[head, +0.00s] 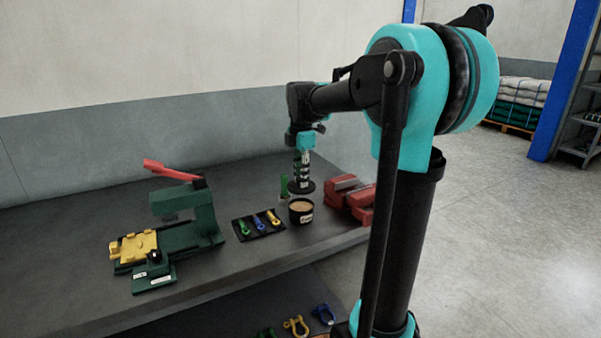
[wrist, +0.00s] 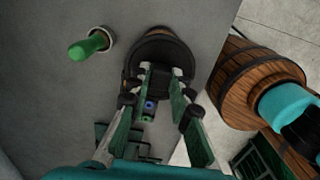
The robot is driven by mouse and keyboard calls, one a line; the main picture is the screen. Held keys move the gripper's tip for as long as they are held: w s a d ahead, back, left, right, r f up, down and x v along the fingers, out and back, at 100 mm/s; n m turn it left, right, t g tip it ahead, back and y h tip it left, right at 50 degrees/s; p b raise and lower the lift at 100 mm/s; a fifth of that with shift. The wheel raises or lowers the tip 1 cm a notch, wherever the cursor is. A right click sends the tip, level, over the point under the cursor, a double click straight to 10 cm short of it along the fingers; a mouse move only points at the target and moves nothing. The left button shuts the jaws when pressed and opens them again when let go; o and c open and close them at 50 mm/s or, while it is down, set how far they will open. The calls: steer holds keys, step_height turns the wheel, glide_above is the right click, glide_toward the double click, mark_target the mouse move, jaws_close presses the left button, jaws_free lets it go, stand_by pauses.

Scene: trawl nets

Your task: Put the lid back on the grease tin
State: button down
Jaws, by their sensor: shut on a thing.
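The grease tin (head: 301,217) is a small black tin with a pale label, standing upright on the dark bench. Its top is uncovered and tan grease shows inside. My gripper (head: 302,178) points down and is shut on the dark round lid (head: 301,187). The lid looks roughly level and apart from the tin, just above or behind its opening; the exact gap cannot be told. In the wrist view the fingers of my gripper (wrist: 168,72) close on the middle of the lid (wrist: 160,48), which hides much of what is below.
A green-handled tool (head: 284,187) stands left of the lid. A black mat (head: 246,234) with green, blue and yellow shackles lies left of the tin. A red vise-like object (head: 348,194) is close on the right. A green press (head: 195,215) stands further left. The bench front is clear.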

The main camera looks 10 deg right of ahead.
steer(key=shift+f, duration=2.85)
steer(key=shift+f, duration=0.15)
steer(key=c, duration=1.3)
jaws_free()
steer(key=o, duration=0.5)
steer(key=shift+r, duration=3.5)
